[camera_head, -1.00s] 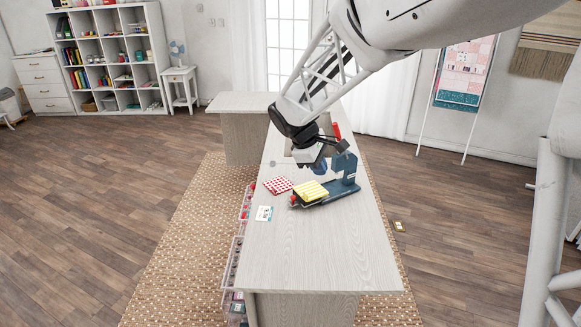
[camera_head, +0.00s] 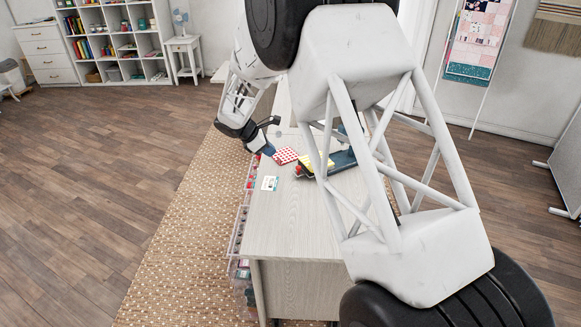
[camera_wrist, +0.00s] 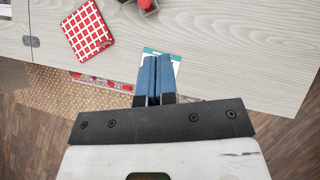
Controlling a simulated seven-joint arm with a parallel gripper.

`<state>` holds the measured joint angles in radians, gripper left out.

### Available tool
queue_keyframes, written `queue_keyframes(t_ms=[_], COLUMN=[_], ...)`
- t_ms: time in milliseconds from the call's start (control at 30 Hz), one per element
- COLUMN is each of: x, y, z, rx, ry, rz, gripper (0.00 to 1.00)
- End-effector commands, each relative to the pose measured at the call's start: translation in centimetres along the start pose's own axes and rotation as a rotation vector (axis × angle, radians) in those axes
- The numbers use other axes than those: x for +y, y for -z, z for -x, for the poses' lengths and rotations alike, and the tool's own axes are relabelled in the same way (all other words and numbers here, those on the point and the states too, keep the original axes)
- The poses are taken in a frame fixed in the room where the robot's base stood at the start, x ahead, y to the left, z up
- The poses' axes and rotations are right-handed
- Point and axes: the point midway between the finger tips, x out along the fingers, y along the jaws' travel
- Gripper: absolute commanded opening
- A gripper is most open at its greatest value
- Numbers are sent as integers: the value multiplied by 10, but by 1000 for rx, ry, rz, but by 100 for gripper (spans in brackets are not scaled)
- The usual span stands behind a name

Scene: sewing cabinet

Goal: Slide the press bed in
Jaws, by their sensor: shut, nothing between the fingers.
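The dark blue press (camera_head: 343,160) stands on the table. Its bed carries a yellow folded cloth (camera_head: 316,162). Most of the press is hidden behind my arm in the head view, so I cannot tell how far the bed is out. In the wrist view, a small dark end with a red knob (camera_wrist: 147,5), probably the front of the press bed, shows at the top edge. My gripper (camera_head: 268,151) is at the table's left edge, left of the press and apart from it. Its blue fingers (camera_wrist: 157,60) are shut and empty.
A red-and-white checked cloth (camera_head: 286,155) lies left of the press. Clear drawers (camera_head: 239,228) line the table's left side. The table's near end (camera_head: 290,225) is clear.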

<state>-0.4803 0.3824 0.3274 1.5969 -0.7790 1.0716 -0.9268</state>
Motion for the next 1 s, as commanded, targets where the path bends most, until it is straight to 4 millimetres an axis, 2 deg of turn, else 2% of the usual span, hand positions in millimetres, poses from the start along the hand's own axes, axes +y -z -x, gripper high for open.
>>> queue_keyframes(t_ms=[100,267,767,1000], x=[12,18,19,19], y=[20,31,32,32], z=[-6,-9,-12,-28], rx=[-18,-30,-31,-30], ry=[-8,-15,-15,-14], rz=[52,84,88,88], gripper=[0,0,0,0])
